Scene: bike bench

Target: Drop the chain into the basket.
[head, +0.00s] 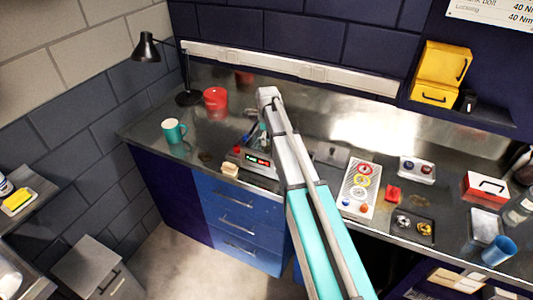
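A grey machine (252,158) with a lit red and green display stands on the bench, left of my arm. My gripper (254,133) is small and partly hidden by my arm, over or just behind this machine. I cannot tell whether its fingers are open or shut, or whether they hold anything. I cannot make out the basket; the machine's top is partly covered by my arm. A small dark, flat, round shape (206,156) lies on the bench left of the machine; I cannot tell whether it is the chain.
A teal mug (174,131), a red container (215,99) and a black lamp (147,47) stand at left. A beige block (230,170) is at the front edge. Right of my arm are a light panel (351,207), a dark tray (412,227) and a blue cup (499,251).

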